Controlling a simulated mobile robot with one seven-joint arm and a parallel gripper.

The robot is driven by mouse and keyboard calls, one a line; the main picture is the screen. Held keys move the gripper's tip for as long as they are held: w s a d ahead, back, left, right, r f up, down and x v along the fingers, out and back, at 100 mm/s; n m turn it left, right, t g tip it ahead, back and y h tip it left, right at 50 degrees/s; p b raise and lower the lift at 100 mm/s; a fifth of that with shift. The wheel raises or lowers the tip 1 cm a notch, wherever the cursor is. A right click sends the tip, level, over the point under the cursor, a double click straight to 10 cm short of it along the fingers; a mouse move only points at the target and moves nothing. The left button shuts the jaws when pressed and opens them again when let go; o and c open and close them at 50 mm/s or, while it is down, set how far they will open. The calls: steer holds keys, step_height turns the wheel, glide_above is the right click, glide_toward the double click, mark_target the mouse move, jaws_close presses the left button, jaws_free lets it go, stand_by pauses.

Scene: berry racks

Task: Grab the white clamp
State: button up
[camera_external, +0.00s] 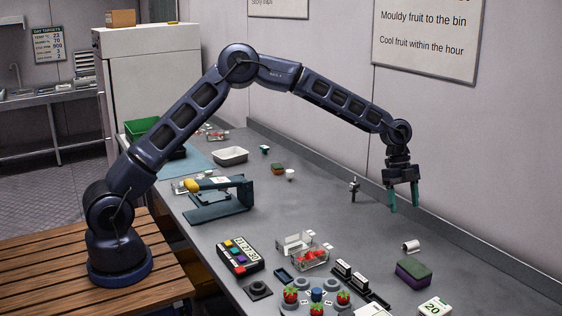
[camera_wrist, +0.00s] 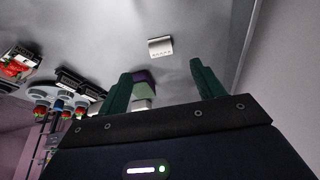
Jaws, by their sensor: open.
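A small white piece with a ribbed edge, which looks like the white clamp (camera_external: 411,246), lies on the grey bench near the wall side. My gripper (camera_external: 403,202) is open and empty, pointing down above the bench, farther back than the clamp. Its two green fingers also show in the wrist view (camera_wrist: 161,75), spread apart.
A small grey stand (camera_external: 354,187) is left of my gripper. Black holders (camera_external: 350,278) and a clear berry box (camera_external: 311,262) stand further left.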

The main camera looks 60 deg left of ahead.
glide_toward(411, 246)
steer(key=f, duration=0.1)
steer(key=w+f, duration=0.1)
steer(key=a+f, duration=0.1)
steer(key=shift+w, duration=0.25)
steer(key=shift+x, duration=2.6)
steer(key=shift+s+d+r, duration=0.1)
steer(key=shift+s+d, duration=0.05)
steer(key=c, duration=1)
